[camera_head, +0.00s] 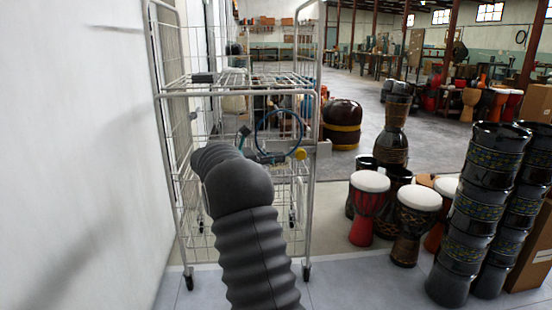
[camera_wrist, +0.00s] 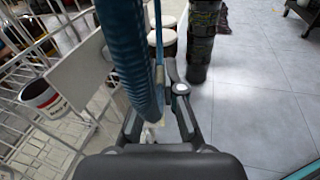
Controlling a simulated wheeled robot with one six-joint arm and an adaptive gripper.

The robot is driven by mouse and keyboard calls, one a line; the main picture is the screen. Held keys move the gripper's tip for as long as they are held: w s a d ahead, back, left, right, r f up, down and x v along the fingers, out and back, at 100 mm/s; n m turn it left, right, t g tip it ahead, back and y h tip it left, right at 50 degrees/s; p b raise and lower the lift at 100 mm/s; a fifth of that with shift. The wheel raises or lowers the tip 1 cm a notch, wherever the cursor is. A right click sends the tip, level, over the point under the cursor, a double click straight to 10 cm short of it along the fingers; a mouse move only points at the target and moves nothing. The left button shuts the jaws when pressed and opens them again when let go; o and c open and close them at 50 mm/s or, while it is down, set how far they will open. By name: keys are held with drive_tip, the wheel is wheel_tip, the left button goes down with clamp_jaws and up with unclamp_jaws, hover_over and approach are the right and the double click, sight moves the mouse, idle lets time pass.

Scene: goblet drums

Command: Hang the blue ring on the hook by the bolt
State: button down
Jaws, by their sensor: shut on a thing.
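The blue ring (camera_head: 258,128) stands upright above my gripper (camera_head: 268,157) in the head view, in front of the wire trolley. In the wrist view the blue ring (camera_wrist: 128,55) rises large and close from between the fingers of my gripper (camera_wrist: 158,112), which is shut on its lower part. A small yellow knob (camera_head: 300,153) shows just right of the gripper, near a grey plate (camera_head: 322,149) on the trolley's right side. The plate (camera_wrist: 78,72) is left of the ring in the wrist view. I cannot clearly make out the hook or the bolt.
The wire trolley (camera_head: 313,200) stands beside a white wall on the left. White-topped drums (camera_head: 368,182) and tall dark drums (camera_head: 480,205) stand to the right. A white can (camera_wrist: 42,97) lies beyond the trolley wires. Open floor shows on the right in the wrist view.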

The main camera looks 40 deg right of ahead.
drive_tip(key=c, duration=1.2)
unclamp_jaws()
drive_tip(key=shift+a, duration=0.1)
drive_tip(key=v, duration=1.2)
